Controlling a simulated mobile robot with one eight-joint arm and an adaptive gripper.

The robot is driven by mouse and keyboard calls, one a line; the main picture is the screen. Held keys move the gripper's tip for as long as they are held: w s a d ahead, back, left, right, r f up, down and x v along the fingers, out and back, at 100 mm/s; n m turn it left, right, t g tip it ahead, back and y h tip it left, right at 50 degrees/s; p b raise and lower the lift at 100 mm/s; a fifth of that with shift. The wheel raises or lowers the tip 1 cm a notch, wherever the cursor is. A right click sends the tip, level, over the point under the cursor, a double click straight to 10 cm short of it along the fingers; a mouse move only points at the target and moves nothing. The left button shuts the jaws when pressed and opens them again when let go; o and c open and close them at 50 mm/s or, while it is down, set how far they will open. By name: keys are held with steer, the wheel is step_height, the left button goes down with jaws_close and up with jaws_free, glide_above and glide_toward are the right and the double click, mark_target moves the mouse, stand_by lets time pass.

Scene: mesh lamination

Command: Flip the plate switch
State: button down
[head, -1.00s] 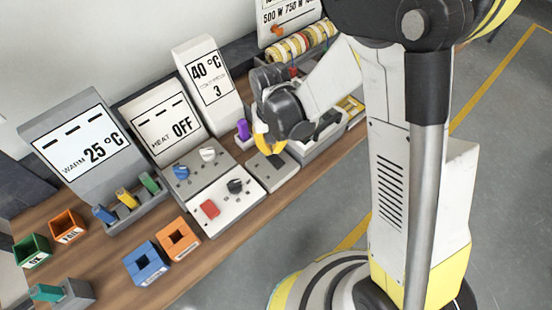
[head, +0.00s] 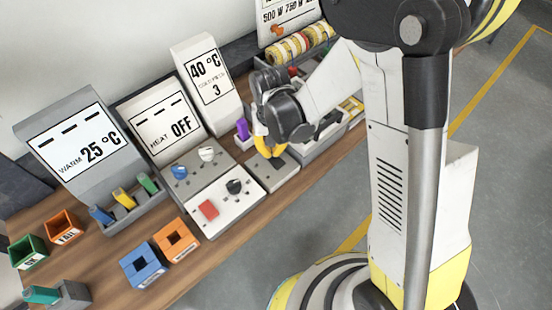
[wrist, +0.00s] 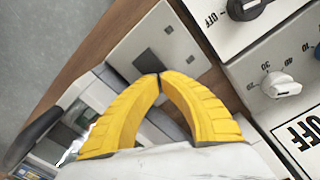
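A small light-grey plate (head: 272,176) lies flat on the bench, to the right of the heat control panel, with a dark part beside my fingers. My gripper (head: 270,154) is low over this plate. In the wrist view the yellow fingertips of my gripper (wrist: 160,75) meet, with nothing visible between the tips. Whether they touch the plate or its switch I cannot tell.
A control panel with knobs and a red button (head: 208,210) stands left of the plate, its display (head: 168,128) reading HEAT OFF. A purple piece (head: 242,129) stands just behind. A grey tray (head: 325,138) lies to the right. Blue (head: 141,267) and orange (head: 176,240) boxes sit at the front left.

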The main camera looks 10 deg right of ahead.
mark_target(273, 156)
steer(key=shift+f+b, duration=0.6)
steer(key=shift+f, duration=0.1)
stand_by(0.3)
steer(key=shift+r+p, duration=2.35)
steer(key=shift+r, duration=1.2)
steer(key=shift+d+r, duration=0.15)
steer(key=shift+r, duration=0.1)
steer(key=s+d+r+t+b, duration=0.7)
steer(key=s+d+r, duration=0.3)
steer(key=d, duration=0.3)
steer(key=shift+s+r+m+b, duration=0.4)
steer(key=shift+r+b, duration=0.2)
steer(key=shift+r, duration=0.1)
